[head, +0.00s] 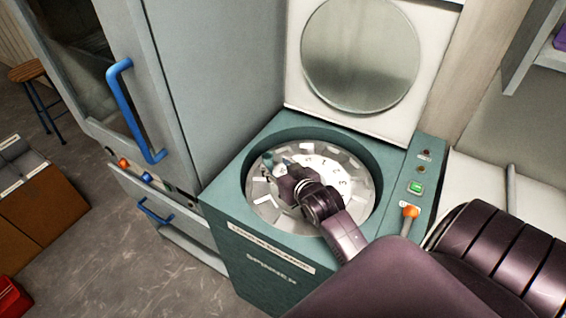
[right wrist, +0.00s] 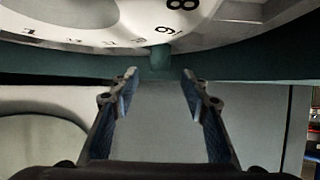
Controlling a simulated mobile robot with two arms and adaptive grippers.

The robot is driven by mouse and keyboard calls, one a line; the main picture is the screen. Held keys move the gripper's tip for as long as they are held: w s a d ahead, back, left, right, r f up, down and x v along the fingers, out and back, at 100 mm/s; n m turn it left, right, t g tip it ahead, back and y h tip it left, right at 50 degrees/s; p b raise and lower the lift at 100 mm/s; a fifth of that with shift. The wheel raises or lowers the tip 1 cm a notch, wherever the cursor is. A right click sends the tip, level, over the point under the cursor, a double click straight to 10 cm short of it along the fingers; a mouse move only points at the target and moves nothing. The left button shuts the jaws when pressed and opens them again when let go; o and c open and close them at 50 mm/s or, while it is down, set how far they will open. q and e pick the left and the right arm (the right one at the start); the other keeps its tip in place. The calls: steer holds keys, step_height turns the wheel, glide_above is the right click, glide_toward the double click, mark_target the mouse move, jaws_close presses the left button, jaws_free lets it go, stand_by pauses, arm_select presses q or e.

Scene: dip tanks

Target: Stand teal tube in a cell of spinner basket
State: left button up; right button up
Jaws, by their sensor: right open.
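The teal tube (head: 267,159) stands at the far left part of the white, numbered spinner basket (head: 334,163), inside the teal spinner. In the right wrist view the tube (right wrist: 160,57) shows beside a printed digit on the basket (right wrist: 120,22), just beyond my fingertips and lined up with the gap between them. Its lower part and the cell around it are too small to make out. My right gripper (head: 278,167) reaches into the spinner. Its two fingers (right wrist: 160,75) are apart with nothing between them. My left gripper is not in view.
The spinner's round lid (head: 360,55) stands open behind the basket. A control panel with a green button (head: 415,187) and an orange knob (head: 410,211) is at its right. A grey cabinet with a blue handle (head: 130,110) stands close at the left.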

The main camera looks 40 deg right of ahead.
steer(key=shift+v, duration=2.4)
